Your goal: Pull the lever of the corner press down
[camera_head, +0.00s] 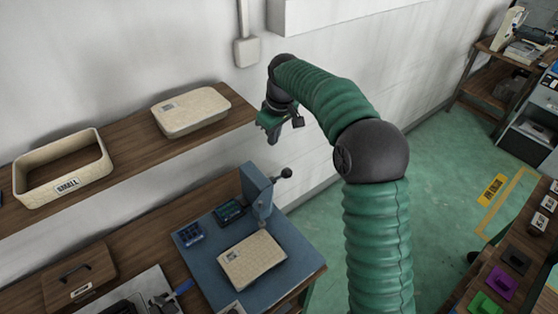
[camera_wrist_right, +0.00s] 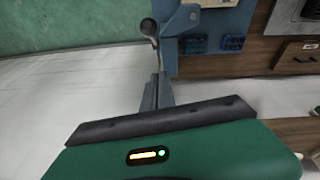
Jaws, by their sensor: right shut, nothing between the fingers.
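The corner press (camera_head: 258,192) is a blue upright on a blue base plate at the end of the workbench. Its lever ends in a black ball knob (camera_head: 287,173) that sticks out to the right of the upright. The knob (camera_wrist_right: 149,28) also shows in the right wrist view, just beyond the fingertips. A beige tray panel (camera_head: 252,259) lies on the base plate. My right gripper (camera_head: 272,137) is shut and empty, above the knob in the head view and apart from it. In the wrist view its fingers (camera_wrist_right: 156,90) point toward the knob. My left gripper is not in view.
A wooden shelf (camera_head: 120,170) holds an open beige tray (camera_head: 62,189) and a closed one (camera_head: 190,112), left of my right gripper. The wooden bench (camera_head: 140,240) carries a drawer-fronted box (camera_head: 80,277). The green floor (camera_head: 325,225) right of the press is clear.

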